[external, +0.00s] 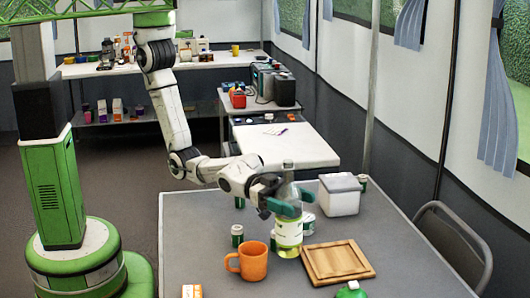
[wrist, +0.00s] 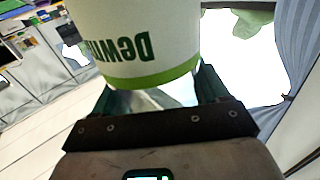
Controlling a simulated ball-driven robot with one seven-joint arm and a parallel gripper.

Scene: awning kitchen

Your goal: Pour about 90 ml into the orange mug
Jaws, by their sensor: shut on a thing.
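The orange mug (external: 256,262) stands upright on the grey table (external: 200,232), its handle to the left. The mug's inside and the liquid level are hidden.
A wooden board (external: 337,262) lies right of the bottle. A white box (external: 340,195) stands behind it. A small dark-green jar (external: 237,235) stands behind the mug. A green item (external: 351,291) and an orange-white box (external: 192,291) are at the front edge. The table left of the mug is clear.

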